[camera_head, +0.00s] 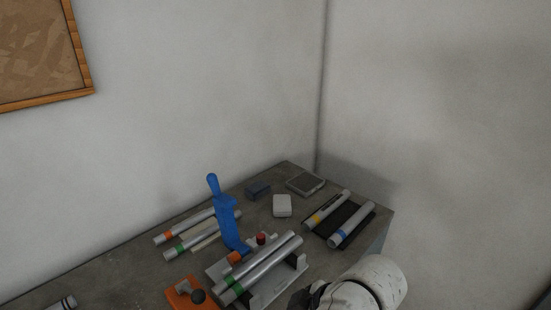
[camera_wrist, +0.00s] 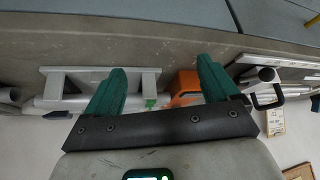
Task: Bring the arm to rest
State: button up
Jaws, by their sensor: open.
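My gripper (camera_wrist: 160,84) shows its two green fingers spread wide apart in the wrist view, with nothing between their tips. In the head view my white arm comes in at the bottom right, in front of the table's near right part; the fingers cannot be made out there. A grey jig (camera_head: 298,266) holds silver tubes (camera_head: 262,268) side by side, left of my arm. In the wrist view, a grey frame (camera_wrist: 148,77) and an orange block (camera_wrist: 186,84) lie beyond and between the fingers. I cannot tell how far the fingers are from them.
The grey table (camera_head: 120,273) stands in a wall corner.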

jog(key=s+d+f+m+h, duration=0.2)
jog(key=s+d+f+m, duration=0.2)
jog(key=s+d, duration=0.3)
jog(key=s+d+f+m+h, duration=0.2)
jog(key=s+d+f+m, duration=0.3)
jog(key=s+d, duration=0.3)
jog(key=s+d+f+m+g+h, duration=0.1)
jog(key=s+d+f+m, duration=0.3)
jog(key=s+d+f, duration=0.2)
jog(key=s+d, duration=0.2)
jog(key=shift+d+m+h, duration=0.3)
jog(key=shift+m+h, duration=0.1)
jog(key=shift+s, duration=0.1)
